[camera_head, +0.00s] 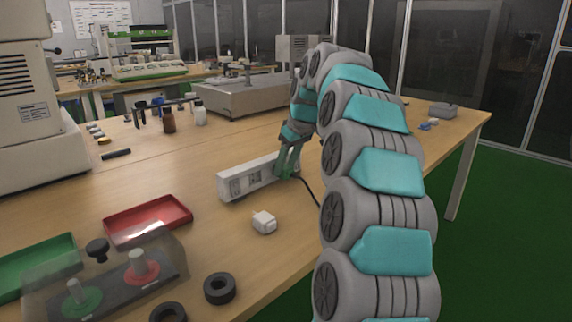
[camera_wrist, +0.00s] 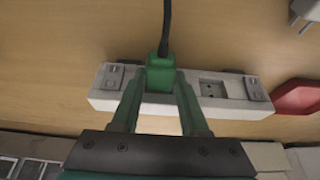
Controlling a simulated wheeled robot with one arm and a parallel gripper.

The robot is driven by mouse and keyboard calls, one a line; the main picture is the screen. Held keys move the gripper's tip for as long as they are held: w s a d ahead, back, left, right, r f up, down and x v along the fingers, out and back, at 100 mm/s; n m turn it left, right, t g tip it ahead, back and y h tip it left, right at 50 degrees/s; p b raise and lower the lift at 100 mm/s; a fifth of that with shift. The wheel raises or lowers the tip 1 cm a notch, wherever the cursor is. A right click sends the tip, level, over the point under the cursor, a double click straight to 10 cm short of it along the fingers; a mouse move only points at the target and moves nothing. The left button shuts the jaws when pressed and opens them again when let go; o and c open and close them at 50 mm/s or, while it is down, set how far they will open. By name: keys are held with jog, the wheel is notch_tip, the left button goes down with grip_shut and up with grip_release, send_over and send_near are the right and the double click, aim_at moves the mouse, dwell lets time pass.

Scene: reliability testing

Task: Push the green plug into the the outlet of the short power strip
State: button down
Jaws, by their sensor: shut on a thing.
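The green plug (camera_wrist: 161,72) is between the two green fingers of my gripper (camera_wrist: 160,82) in the wrist view, with its black cord running up. The short white power strip (camera_wrist: 233,104) lies under it. The plug is over the strip's left part, covering whatever outlet is there; I cannot tell whether it is seated or just above. One empty outlet (camera_wrist: 212,88) shows right of the plug. In the head view my gripper (camera_head: 288,164) is at the far right end of the power strip (camera_head: 237,187), and the plug is mostly hidden.
A white adapter (camera_head: 264,222) lies in front of the strip. A red tray (camera_head: 148,221), a green tray (camera_head: 38,266) and black rings (camera_head: 220,288) are at the lower left. Bottles (camera_head: 169,121) and a grey metal box (camera_head: 235,97) stand farther back.

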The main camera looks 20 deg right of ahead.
jog(key=shift+w+a, duration=0.15)
jog(key=shift+w, duration=0.2)
dwell(0.7)
jog(key=shift+c, duration=1.7)
grip_release()
jog(key=shift+r, duration=0.1)
jog(key=shift+v, duration=3.8)
